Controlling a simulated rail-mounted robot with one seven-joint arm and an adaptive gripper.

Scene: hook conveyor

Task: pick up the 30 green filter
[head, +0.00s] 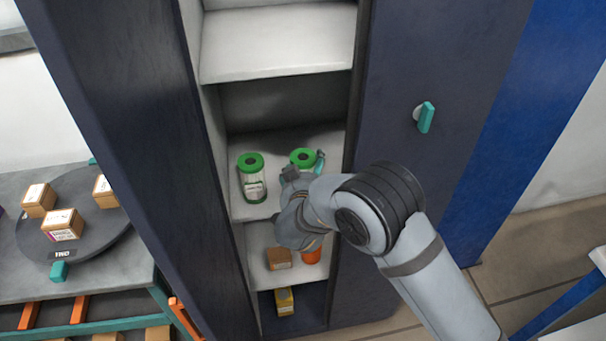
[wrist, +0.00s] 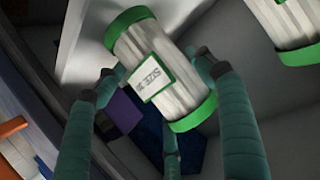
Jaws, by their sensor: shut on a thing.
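Two pale pleated filters with green end caps are on a middle cabinet shelf (head: 225,207). The right filter (head: 303,157) has my gripper (head: 304,171) around it. In the wrist view this filter (wrist: 185,85) lies between my teal fingers, and my gripper is shut on it. Its green-framed label reads "SIZE" with a number I cannot read clearly. The left filter (head: 252,180) stands upright beside it, apart from my gripper; a second filter (wrist: 290,22) shows at the top right of the wrist view. My gripper hides the held filter's lower part in the head view.
Below, a brown box (head: 279,259) and an orange item (head: 312,256) sit on a lower shelf, and a yellow box (head: 285,301) sits lower. Cabinet walls close in on both sides. A round turntable (head: 85,240) with small boxes stands at left.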

